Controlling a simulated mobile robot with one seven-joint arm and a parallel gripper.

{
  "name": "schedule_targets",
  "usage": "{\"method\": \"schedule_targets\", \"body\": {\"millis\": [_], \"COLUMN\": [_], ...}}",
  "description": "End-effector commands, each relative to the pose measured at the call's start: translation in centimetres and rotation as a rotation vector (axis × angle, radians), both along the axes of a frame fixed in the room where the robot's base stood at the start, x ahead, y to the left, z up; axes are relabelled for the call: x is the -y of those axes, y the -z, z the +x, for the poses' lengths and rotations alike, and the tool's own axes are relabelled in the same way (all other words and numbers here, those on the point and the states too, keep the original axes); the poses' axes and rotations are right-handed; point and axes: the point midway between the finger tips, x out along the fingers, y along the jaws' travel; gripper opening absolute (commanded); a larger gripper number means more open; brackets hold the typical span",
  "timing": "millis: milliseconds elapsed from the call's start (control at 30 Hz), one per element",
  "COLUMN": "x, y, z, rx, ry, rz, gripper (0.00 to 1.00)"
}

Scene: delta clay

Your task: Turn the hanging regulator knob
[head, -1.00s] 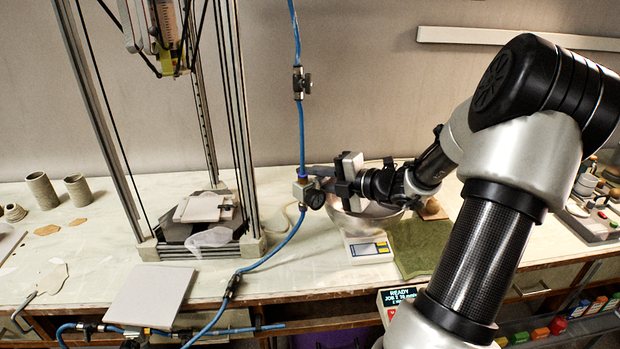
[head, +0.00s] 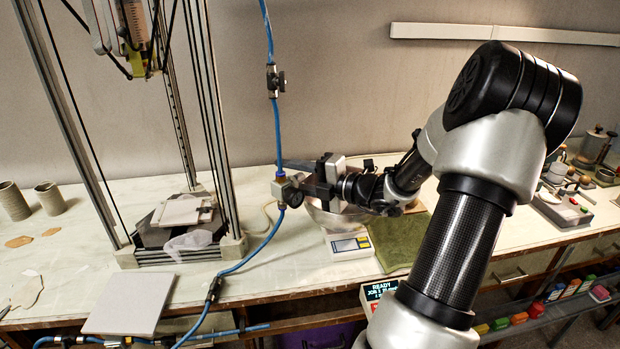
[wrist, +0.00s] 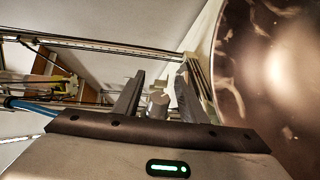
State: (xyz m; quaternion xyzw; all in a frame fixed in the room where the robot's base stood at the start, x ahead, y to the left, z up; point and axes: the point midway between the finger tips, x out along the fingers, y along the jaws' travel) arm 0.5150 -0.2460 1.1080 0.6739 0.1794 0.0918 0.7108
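The hanging regulator (head: 281,188) is a small metal block with a dark round part, set in the blue hose that hangs in front of the wall. My gripper (head: 296,180) reaches it from the right in the head view and hides part of it. In the wrist view, my two grey fingers (wrist: 158,95) stand apart. A pale, rounded knob (wrist: 157,104) shows between them, with a visible gap on either side. I cannot tell how deep the knob sits between the fingers.
A metal bowl (head: 333,219) on a scale (head: 348,245) stands just behind and below my gripper. A tall framed printer (head: 227,150) stands to the left. A black inline valve (head: 276,80) hangs higher on the hose. A green cloth (head: 400,240) lies to the right.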

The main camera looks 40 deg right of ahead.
Motion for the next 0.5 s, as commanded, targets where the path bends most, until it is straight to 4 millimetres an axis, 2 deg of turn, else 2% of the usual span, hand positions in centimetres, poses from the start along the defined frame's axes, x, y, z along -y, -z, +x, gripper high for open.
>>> {"method": "schedule_targets", "body": {"millis": [167,500], "x": [1.2,4.3], "y": [-0.5,-1.6], "z": [-2.7,-10.4], "rx": [-0.002,0.000], "ry": [0.006,0.006], "rz": [-0.002,-0.001], "gripper": [0.38,0.38]}}
